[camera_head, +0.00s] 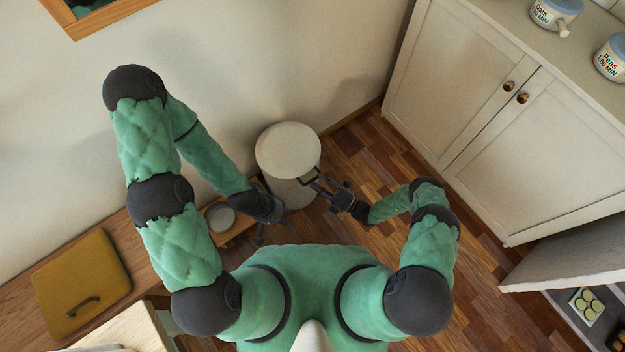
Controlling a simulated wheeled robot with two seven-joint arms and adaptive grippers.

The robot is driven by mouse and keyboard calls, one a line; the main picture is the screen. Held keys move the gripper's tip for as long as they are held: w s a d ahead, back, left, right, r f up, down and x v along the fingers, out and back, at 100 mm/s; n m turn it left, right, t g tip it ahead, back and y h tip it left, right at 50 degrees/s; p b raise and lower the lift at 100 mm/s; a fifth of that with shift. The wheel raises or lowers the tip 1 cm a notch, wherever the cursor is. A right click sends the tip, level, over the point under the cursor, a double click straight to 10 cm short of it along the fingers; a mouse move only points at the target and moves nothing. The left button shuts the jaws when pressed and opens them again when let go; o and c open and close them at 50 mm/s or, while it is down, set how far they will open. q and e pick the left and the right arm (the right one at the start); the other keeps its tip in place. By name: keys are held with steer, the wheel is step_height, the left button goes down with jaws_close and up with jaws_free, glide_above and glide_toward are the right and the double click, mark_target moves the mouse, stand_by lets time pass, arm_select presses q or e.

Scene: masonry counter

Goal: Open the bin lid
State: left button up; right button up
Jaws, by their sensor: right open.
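The bin is a pale round cylinder standing on the wooden floor near the wall, with its flat round lid (287,148) on top, which looks closed. Its body (290,192) shows below the lid. My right gripper (311,180) is open at the lower right side of the bin, its fingers close to the lid's edge; I cannot tell whether they touch it. My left gripper (268,226) is lower and to the left of the bin, apart from the lid. Its fingers are dark and small, so their opening is unclear.
A low wooden bench with a grey round dish (220,217) lies left of the bin, close to my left gripper. A yellow board (80,284) is at lower left. White cabinets (505,120) stand at right with jars on top. Floor right of the bin is clear.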

steer(key=shift+x, duration=1.5)
jaws_close()
steer(key=shift+r, duration=0.15)
